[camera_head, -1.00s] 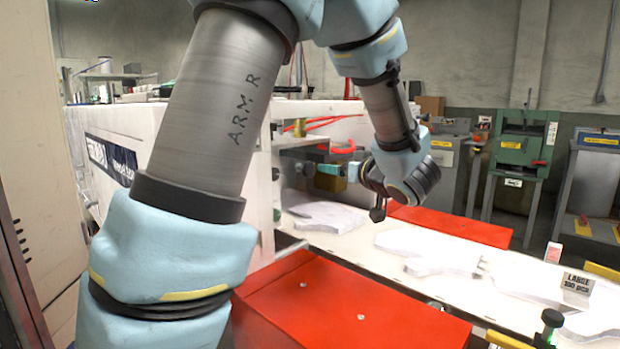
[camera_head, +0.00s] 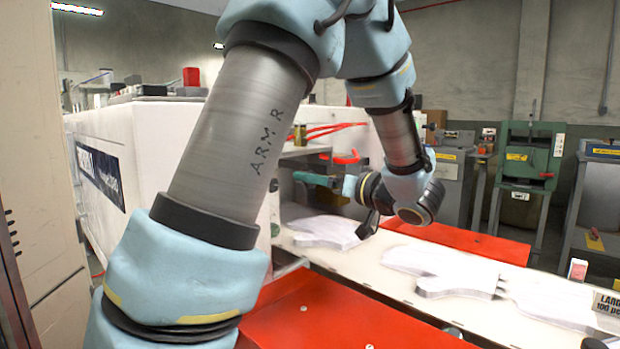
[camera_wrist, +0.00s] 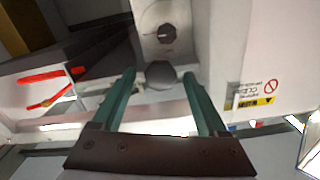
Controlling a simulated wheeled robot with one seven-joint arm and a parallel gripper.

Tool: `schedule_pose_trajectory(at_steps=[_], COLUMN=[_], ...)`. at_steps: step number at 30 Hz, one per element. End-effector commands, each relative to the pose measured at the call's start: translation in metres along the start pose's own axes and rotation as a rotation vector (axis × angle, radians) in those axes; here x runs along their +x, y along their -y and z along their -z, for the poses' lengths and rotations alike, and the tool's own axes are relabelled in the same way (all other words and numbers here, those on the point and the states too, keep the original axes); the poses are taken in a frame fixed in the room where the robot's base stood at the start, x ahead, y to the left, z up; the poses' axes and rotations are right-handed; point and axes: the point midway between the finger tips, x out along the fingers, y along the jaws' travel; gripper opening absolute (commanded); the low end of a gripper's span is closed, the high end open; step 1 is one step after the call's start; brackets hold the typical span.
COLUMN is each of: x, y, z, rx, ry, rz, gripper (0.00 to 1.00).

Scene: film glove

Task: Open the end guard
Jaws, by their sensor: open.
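My gripper (camera_wrist: 158,74) shows in the wrist view with two green fingers spread apart. A grey rounded knob (camera_wrist: 161,75) appears between the fingertips; I cannot tell whether they touch it. Behind it is a pale panel (camera_wrist: 180,50) with a dark round fitting (camera_wrist: 167,34). I cannot tell for sure which part is the end guard. In the head view the green fingers (camera_head: 318,179) point left into the open end of the white machine (camera_head: 150,135). My arm hides much of that machine.
A conveyor (camera_head: 390,262) with white glove-shaped pieces runs from the machine to the lower right, between red covers (camera_head: 350,320). A white panel with a warning label (camera_wrist: 255,95) stands close on the right in the wrist view. A green press (camera_head: 530,160) stands behind.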

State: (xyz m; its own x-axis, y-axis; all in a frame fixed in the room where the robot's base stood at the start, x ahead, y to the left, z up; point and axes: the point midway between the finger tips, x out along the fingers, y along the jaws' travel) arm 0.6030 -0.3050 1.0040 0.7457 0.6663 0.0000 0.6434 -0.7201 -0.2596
Motion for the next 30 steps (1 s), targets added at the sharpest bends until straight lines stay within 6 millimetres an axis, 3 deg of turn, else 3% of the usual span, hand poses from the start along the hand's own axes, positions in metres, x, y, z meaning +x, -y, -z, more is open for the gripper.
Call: schedule_pose_trajectory(at_steps=[6,15,30], x=[0.017,0.018,0.018], y=[0.000,0.000,0.000], z=[0.000,0.000,0.000], rx=[0.000,0.000,0.000], ry=[0.000,0.000,0.000], rz=[-0.001,-0.001,-0.001], gripper=[0.76,0.75,0.18])
